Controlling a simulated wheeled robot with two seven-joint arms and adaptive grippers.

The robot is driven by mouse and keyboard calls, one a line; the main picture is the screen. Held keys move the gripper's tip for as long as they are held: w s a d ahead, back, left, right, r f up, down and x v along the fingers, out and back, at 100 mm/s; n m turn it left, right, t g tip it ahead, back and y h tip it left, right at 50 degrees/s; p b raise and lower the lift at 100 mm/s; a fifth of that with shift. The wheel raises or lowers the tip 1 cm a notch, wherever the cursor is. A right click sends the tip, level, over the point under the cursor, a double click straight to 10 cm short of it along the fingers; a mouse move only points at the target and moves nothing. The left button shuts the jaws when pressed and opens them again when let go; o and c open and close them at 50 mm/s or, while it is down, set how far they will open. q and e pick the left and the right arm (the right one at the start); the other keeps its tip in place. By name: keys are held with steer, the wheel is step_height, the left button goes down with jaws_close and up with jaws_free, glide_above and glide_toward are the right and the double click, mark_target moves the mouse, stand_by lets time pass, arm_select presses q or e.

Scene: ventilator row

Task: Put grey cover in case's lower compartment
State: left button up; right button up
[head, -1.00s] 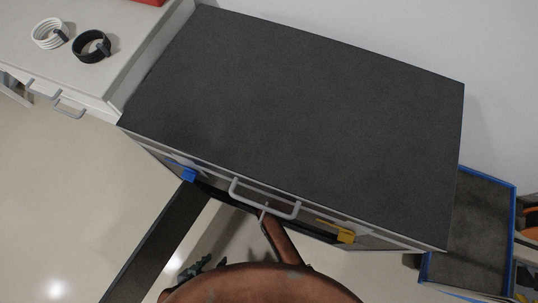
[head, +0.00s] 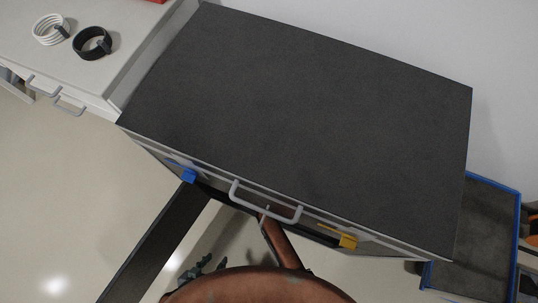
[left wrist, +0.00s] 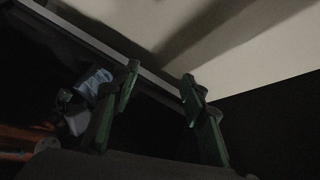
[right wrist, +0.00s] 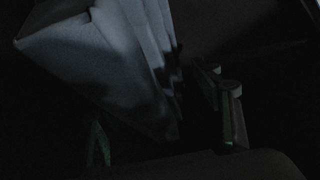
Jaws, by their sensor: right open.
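A large case (head: 300,120) with a dark flat top fills the middle of the head view. Its front has a grey handle, and a dark door panel (head: 155,240) stands swung out at the left. A pale grey folded piece, which looks like the grey cover (right wrist: 85,50), is in the right wrist view. My right gripper (right wrist: 165,105) is open close to it; the dark picture hides whether they touch. My left gripper (left wrist: 160,73) is open and empty below the case's front edge; it also shows in the head view (head: 207,265). The lower compartment's inside is hidden.
A white counter (head: 75,65) at the upper left bears a white coil and a black coil. A blue-rimmed dark cart (head: 475,235) stands at the right. Pale floor is free at the left.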

steer(key=shift+s+d+r+p, duration=0.1)
steer(key=shift+s+r+p, duration=0.05)
steer(key=shift+r+p, duration=0.2)
steer(key=p+v, duration=0.2)
steer(key=v, duration=0.1)
steer(key=shift+r, duration=0.15)
steer(key=s+d+p, duration=0.1)
steer(key=s, duration=0.2)
steer(key=s+d+p, duration=0.2)
steer(key=s, duration=0.1)
steer(key=s+d+p, duration=0.1)
steer(key=s+p, duration=0.1)
steer(key=s, duration=0.2)
steer(key=shift+d+f, duration=0.3)
steer(key=shift+d, duration=0.05)
arm_select(q)
steer(key=s+a+r+g+y, duration=0.2)
steer(key=s+a+r+g, duration=0.4)
steer(key=s+r, duration=0.5)
step_height(320, 180, up, 3)
steer(key=shift+a+f, duration=0.15)
steer(key=shift+a, duration=0.75)
arm_select(e)
steer(key=shift+s+d+f, duration=0.1)
steer(key=shift+s+f, duration=0.05)
steer(key=shift+s, duration=0.15)
